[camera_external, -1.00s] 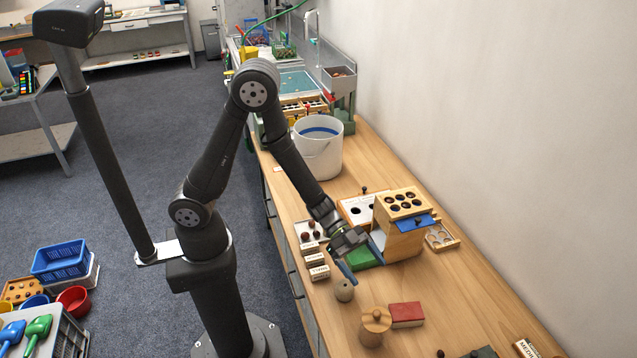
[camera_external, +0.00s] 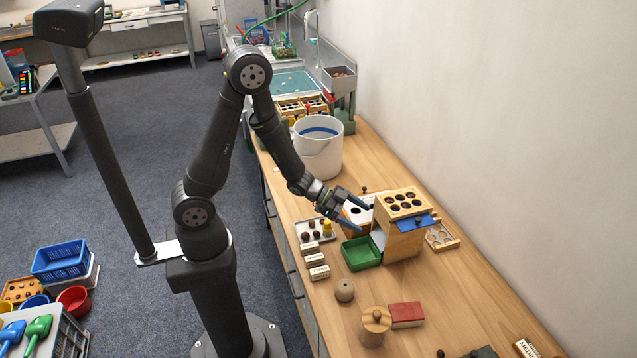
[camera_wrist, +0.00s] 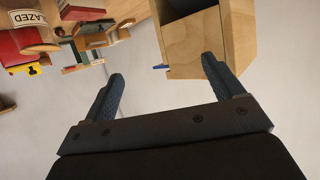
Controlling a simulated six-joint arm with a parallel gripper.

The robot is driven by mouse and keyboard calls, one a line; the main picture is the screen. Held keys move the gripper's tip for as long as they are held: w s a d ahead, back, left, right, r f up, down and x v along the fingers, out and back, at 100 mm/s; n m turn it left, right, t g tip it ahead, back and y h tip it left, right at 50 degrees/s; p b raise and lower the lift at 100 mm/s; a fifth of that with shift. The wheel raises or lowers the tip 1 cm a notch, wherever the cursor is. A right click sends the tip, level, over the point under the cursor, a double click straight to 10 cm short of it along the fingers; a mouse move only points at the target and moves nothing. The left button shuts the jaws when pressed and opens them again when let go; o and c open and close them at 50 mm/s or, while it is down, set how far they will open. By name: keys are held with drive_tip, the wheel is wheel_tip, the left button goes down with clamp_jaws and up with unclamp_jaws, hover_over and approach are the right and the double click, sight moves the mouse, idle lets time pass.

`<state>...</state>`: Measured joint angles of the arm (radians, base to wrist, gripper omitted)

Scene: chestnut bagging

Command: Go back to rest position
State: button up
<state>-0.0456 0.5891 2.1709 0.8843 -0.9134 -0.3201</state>
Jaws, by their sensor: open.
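My gripper (camera_external: 361,215) is open and empty. In the external view it is raised above the bench, just left of the wooden box with holes in its top (camera_external: 404,203). In the wrist view its two blue fingers (camera_wrist: 165,88) are spread wide with nothing between them. The wooden box (camera_wrist: 213,42) shows there beyond the right finger. The green tray (camera_external: 361,253) sits on the bench below the gripper, at the foot of the box.
A white bucket (camera_external: 318,160) stands behind the gripper. A small tray of brown balls (camera_external: 306,232) and several label blocks (camera_external: 314,259) lie at the bench's left edge. A round beige pot (camera_external: 345,291), a lidded wooden jar (camera_external: 375,321) and a red box (camera_external: 407,314) stand in front.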

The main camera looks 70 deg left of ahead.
drive_tip(key=a+n+t+y, duration=0.2)
drive_tip(key=a+n+y, duration=0.1)
drive_tip(key=a, duration=0.8)
drive_tip(key=shift+s+a+n+y, duration=0.15)
drive_tip(key=shift+s+n+y, duration=0.15)
drive_tip(key=shift+y, duration=0.1)
drive_tip(key=shift+f, duration=0.1)
drive_tip(key=o, duration=0.3)
